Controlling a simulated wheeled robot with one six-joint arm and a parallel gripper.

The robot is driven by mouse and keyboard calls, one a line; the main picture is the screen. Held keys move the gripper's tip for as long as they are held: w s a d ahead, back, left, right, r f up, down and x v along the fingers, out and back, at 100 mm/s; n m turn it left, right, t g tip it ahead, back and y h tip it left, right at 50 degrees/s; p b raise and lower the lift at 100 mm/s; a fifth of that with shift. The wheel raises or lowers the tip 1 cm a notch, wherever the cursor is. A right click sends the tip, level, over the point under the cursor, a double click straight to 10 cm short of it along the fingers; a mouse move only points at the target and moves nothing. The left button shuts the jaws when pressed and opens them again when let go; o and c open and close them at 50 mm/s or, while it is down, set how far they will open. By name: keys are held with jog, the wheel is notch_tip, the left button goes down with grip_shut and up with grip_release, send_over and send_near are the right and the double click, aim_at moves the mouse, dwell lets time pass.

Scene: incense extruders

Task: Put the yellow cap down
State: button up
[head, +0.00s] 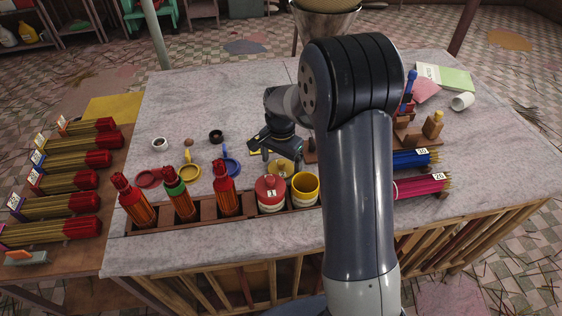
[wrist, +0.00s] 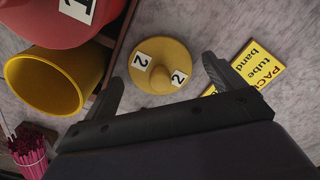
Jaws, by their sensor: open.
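The yellow cap (wrist: 160,66) is a round disc with a central knob and two labels reading 2. It lies on the grey tabletop in the wrist view, and shows in the head view (head: 281,168) behind the rack. My gripper (head: 282,154) is open. In the wrist view its two fingers (wrist: 162,72) stand apart on either side of the cap, with visible gaps and no clear contact. The open yellow cylinder (head: 305,189) stands in the rack beside the red-capped cylinder (head: 271,193), labelled 1.
Blue (head: 410,160) and pink (head: 420,186) incense bundles lie at right.

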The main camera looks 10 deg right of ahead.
aim_at(281, 162)
notch_tip(281, 162, up, 12)
dwell(0.4)
jog(key=shift+f, duration=0.15)
notch_tip(281, 162, down, 13)
jog(key=shift+r, duration=2.4)
jog(key=shift+f, duration=0.1)
